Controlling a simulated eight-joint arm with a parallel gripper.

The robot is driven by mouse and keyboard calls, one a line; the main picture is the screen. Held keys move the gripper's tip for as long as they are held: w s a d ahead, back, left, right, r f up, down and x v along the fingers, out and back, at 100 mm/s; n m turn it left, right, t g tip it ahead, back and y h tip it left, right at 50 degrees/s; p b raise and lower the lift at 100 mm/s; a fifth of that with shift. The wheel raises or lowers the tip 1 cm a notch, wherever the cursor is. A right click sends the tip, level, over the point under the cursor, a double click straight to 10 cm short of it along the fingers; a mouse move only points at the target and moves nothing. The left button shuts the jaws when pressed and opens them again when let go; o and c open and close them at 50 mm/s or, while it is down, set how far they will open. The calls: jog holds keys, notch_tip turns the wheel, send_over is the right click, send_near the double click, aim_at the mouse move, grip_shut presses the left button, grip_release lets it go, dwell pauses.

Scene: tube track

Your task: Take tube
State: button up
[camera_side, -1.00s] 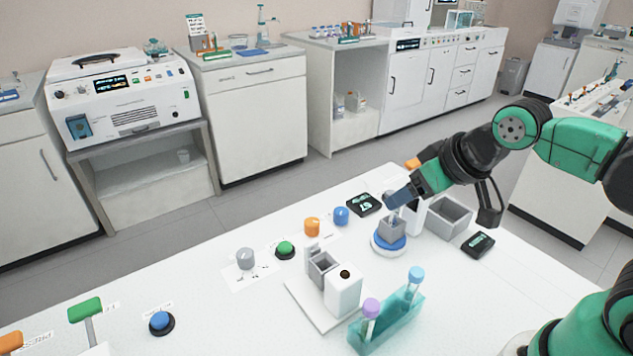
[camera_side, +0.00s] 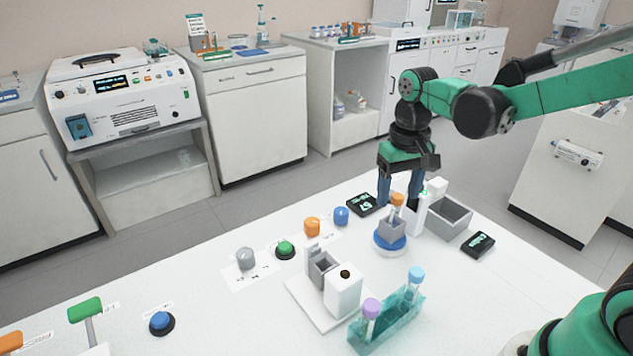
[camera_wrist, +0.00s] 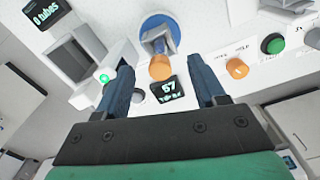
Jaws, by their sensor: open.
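An orange-capped tube (camera_side: 397,201) stands upright in a small grey holder (camera_side: 391,230) on a round blue-and-white base (camera_side: 388,247). My gripper (camera_side: 399,194) points down, open, with one blue finger on each side of the cap in the side view. In the wrist view the orange cap (camera_wrist: 160,68) lies between the fingertips of my gripper (camera_wrist: 161,72), with gaps on both sides. I cannot tell the exact height of the fingers against the cap. Two other tubes, purple-capped (camera_side: 371,312) and blue-capped (camera_side: 415,278), stand in a teal rack (camera_side: 385,325).
A white post with a green light (camera_side: 424,208) stands close right of the holder. Beside it are a grey bin (camera_side: 449,217) and black displays (camera_side: 364,204) (camera_side: 478,244). A white device (camera_side: 343,292) stands in front. Several knobs and buttons, including a green button (camera_side: 285,249), lie left.

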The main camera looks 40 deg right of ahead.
aim_at(394, 217)
jog(key=shift+f, duration=2)
grip_shut()
